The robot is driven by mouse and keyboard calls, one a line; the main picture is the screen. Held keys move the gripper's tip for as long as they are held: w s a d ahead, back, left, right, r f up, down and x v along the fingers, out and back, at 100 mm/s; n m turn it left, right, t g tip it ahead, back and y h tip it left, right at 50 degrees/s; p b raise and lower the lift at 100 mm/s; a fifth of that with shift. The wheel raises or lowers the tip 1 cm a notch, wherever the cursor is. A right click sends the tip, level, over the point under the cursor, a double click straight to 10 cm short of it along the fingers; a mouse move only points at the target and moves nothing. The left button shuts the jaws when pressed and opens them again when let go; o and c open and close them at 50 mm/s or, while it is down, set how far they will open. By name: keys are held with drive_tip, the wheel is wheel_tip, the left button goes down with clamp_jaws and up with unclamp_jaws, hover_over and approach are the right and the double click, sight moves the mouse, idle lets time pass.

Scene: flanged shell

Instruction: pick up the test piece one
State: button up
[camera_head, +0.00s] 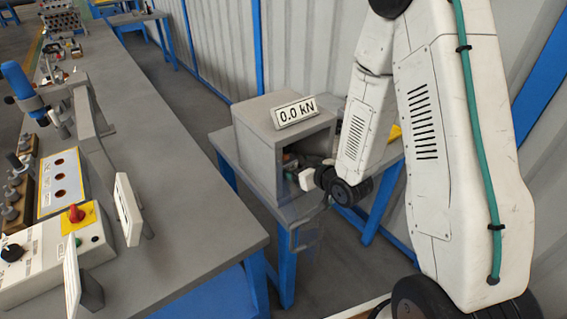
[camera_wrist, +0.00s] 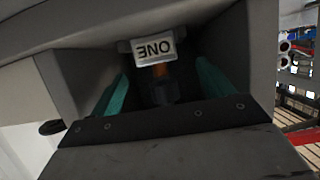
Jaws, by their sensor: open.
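A plate reading ONE (camera_wrist: 154,48), upside down in the wrist view, hangs inside a grey box. Just below it in that view is a small orange part (camera_wrist: 160,70) above a dark body (camera_wrist: 164,92), apparently test piece one; its full shape is hard to see in the shadow. My gripper (camera_wrist: 161,72) is open, its two teal fingers on either side of this piece. I cannot tell whether they touch it. In the head view my wrist reaches the open side of the grey box (camera_head: 256,150), and the fingers and piece are mostly hidden there.
The box has a 0.0 kN display (camera_head: 295,111) on top and stands on a blue-legged table (camera_head: 222,143). Its walls are close around my gripper. A long grey bench (camera_head: 190,190) with instruments and a control panel (camera_head: 60,182) is at left. A corrugated wall stands behind.

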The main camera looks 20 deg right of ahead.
sight(288, 159)
drive_tip(key=shift+w+a+f, duration=0.1)
drive_tip(key=shift+w+a, duration=0.05)
drive_tip(key=shift+w, duration=0.15)
drive_tip(key=x, duration=0.7)
drive_tip(key=shift+w+r, duration=0.25)
drive_tip(key=c, duration=1.5)
clamp_jaws()
drive_tip(key=shift+r, duration=0.15)
